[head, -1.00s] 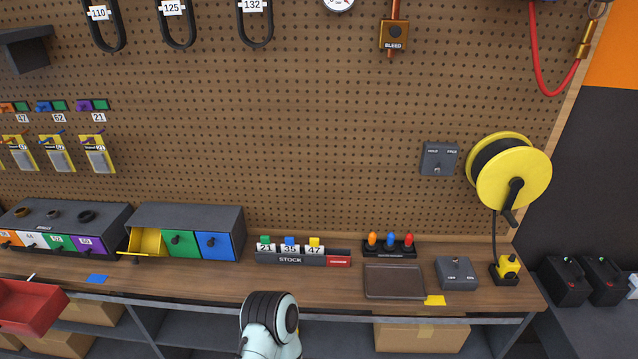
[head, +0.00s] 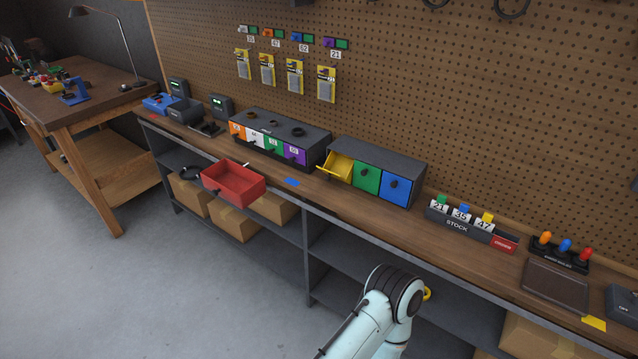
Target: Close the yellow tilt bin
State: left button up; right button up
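The yellow tilt bin (head: 340,166) is the leftmost of three bins in a dark grey cabinet (head: 382,154) on the bench. One of my arms, pale with a dark joint, shows at the bottom, in front of the bench and apart from the bin. Neither gripper can be made out.
A red open drawer or tray (head: 233,184) juts out past the bench's front edge. A grey unit with orange, white, green and purple fronts (head: 290,133) stands left of the cabinet. A STOCK rack (head: 458,222) stands to its right. The floor (head: 190,290) in front is clear.

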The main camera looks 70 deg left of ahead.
aim_at(340, 166)
jog(key=k+u, duration=0.1)
jog(key=u, duration=0.25)
jog(key=k+u, duration=0.15)
jog(key=u, duration=0.25)
jog(key=k+u, duration=0.1)
jog(key=u, duration=0.25)
